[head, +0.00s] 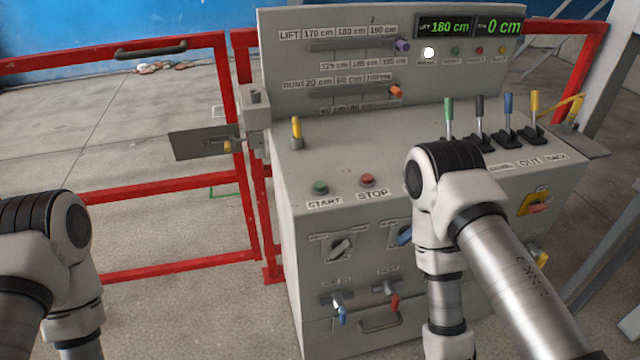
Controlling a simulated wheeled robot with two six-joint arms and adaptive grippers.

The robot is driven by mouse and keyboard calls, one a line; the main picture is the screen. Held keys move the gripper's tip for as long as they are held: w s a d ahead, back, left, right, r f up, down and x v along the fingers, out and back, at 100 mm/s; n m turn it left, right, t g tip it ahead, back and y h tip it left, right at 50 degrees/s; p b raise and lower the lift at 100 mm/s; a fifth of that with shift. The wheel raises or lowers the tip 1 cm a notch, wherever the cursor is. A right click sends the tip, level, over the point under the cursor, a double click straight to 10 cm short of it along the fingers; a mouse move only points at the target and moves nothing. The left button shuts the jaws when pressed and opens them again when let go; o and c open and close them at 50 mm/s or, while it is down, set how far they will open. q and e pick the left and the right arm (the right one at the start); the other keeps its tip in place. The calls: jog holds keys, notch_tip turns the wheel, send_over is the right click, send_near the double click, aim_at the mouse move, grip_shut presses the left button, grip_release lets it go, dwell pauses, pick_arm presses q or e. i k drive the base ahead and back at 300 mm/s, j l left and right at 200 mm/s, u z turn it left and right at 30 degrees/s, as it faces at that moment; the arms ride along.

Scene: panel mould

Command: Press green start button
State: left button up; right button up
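The green start button (320,187) sits on the sloping top of the grey control console (350,150), above a label reading START. The red stop button (367,180) is just to its right, above a STOP label. My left arm comes in at the lower left, over the floor and apart from the console. My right arm stands in front of the console's right part and hides some of its top and front. Both grippers lie below the picture's lower edge, out of view. Nothing touches the start button.
A yellow-tipped lever (296,128) stands behind the start button. Green, black, blue and yellow levers (508,108) stand at the right. The display (445,27) reads 180 cm and 0 cm. Red railings (160,185) flank the console. The space above the start button is clear.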

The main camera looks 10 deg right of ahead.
aim_at(319, 186)
jog(key=z, duration=0.4)
jog(key=i+j+z, duration=0.15)
jog(key=j, duration=0.25)
jog(key=i+j+z, duration=0.15)
jog(key=j, duration=0.25)
jog(key=i+j+z, duration=0.2)
jog(key=j, duration=0.25)
jog(key=i+j+z, duration=0.15)
jog(key=j, duration=0.25)
jog(key=j+z, duration=0.15)
jog(key=j, duration=0.3)
jog(key=i, duration=0.05)
